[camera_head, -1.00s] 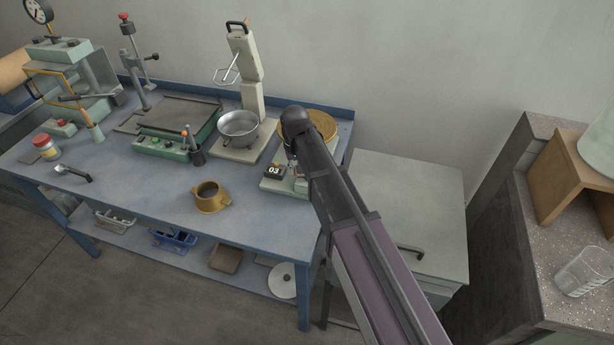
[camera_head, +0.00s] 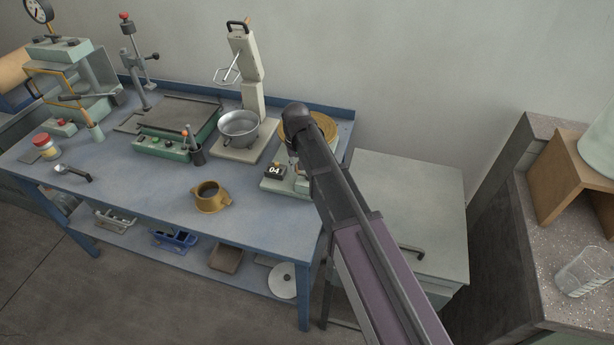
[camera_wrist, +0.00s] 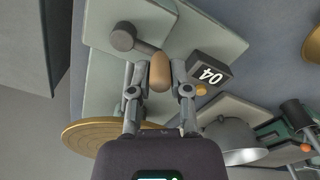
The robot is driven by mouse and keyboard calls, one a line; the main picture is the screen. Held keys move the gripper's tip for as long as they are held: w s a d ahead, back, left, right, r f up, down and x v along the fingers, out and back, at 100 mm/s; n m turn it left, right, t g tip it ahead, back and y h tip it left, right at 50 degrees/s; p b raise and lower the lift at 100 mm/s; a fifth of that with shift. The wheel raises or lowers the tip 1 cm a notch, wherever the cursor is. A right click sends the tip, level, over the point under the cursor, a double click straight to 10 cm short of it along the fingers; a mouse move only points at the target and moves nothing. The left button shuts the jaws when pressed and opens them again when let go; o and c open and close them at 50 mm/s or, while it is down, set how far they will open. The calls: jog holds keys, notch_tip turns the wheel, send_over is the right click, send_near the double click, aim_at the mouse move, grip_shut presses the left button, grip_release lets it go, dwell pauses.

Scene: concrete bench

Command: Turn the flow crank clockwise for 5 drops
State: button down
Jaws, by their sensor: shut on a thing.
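The flow crank shows in the wrist view as a grey hub and arm (camera_wrist: 124,36) with a tan handle (camera_wrist: 160,73). My gripper (camera_wrist: 160,82) is shut on the tan handle, one finger on each side of it. The crank sits on a pale green device (camera_wrist: 105,80). A small black counter (camera_head: 274,170) beside it reads 04 in both views; it also shows in the wrist view (camera_wrist: 209,72). In the head view my arm hides the crank and my gripper. No drops can be seen falling.
A round golden disc (camera_head: 322,124) stands behind the device, partly behind my arm. A steel bowl (camera_head: 238,125) on a mixer and a brass ring-shaped pot (camera_head: 209,197) stand to the left.

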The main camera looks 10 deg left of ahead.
jog(key=shift+w+d, duration=0.55)
jog(key=shift+w, duration=0.15)
jog(key=shift+w+d, duration=0.3)
jog(key=shift+d, duration=0.1)
dwell(0.3)
jog(key=shift+w+d, duration=0.3)
jog(key=shift+d, duration=0.2)
